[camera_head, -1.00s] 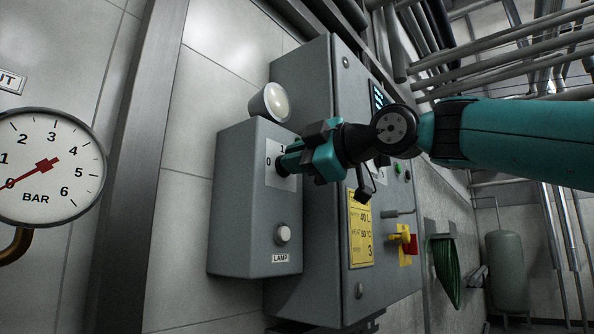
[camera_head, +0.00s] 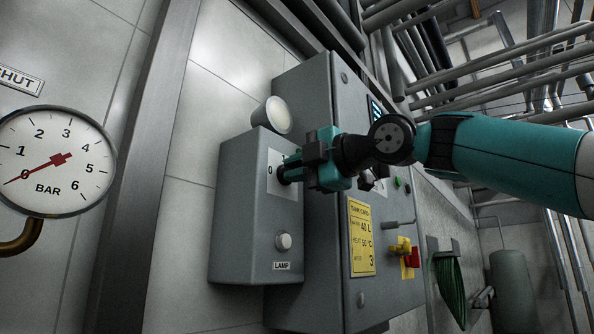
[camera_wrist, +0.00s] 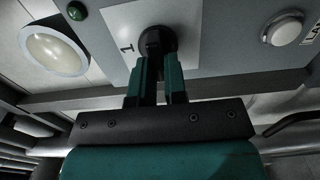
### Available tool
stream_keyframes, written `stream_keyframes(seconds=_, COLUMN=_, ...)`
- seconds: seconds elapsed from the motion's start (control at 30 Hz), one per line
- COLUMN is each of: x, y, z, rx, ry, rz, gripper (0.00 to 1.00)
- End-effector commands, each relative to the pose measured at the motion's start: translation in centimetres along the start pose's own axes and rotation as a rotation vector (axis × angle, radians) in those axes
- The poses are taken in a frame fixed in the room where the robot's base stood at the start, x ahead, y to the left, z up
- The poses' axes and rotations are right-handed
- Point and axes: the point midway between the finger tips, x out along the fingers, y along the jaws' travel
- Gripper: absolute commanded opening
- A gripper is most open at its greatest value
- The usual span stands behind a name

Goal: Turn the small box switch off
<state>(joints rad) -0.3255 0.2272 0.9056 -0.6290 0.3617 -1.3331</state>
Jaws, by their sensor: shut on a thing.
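The small grey box (camera_head: 230,215) hangs on the wall, with a white 0/1 plate on its front and a LAMP button (camera_head: 284,241) below. Its black switch knob (camera_head: 284,174) sits on the plate; in the wrist view the knob (camera_wrist: 157,42) is between the teal fingers, next to the mark 1. My gripper (camera_head: 291,170) is shut on the knob, with its fingertips (camera_wrist: 157,70) on either side of it. The 0 shows to the left of the knob in the head view. The lamp (camera_head: 273,115) on top looks pale.
A larger grey cabinet (camera_head: 310,90) stands just behind and right, with a yellow card (camera_head: 361,237) and a red-yellow switch (camera_head: 402,251). A pressure gauge (camera_head: 50,162) is at the left. Pipes run overhead at the right.

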Motion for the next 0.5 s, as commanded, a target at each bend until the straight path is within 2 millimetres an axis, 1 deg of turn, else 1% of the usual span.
stream_keyframes(seconds=0.27, x=0.02, y=-0.06, z=-0.03, rx=-0.003, ry=0.001, rz=-0.002, gripper=0.00)
stream_keyframes(seconds=0.3, x=0.02, y=-0.06, z=-0.03, rx=-0.003, ry=0.001, rz=-0.002, gripper=0.15)
stream_keyframes(seconds=0.37, x=0.02, y=-0.06, z=-0.03, rx=-0.003, ry=0.001, rz=-0.002, gripper=0.29)
stream_keyframes(seconds=0.4, x=0.02, y=-0.05, z=-0.03, rx=-0.002, ry=0.001, rz=-0.001, gripper=0.38)
stream_keyframes(seconds=0.5, x=0.02, y=-0.05, z=-0.02, rx=-0.002, ry=0.001, rz=-0.001, gripper=0.38)
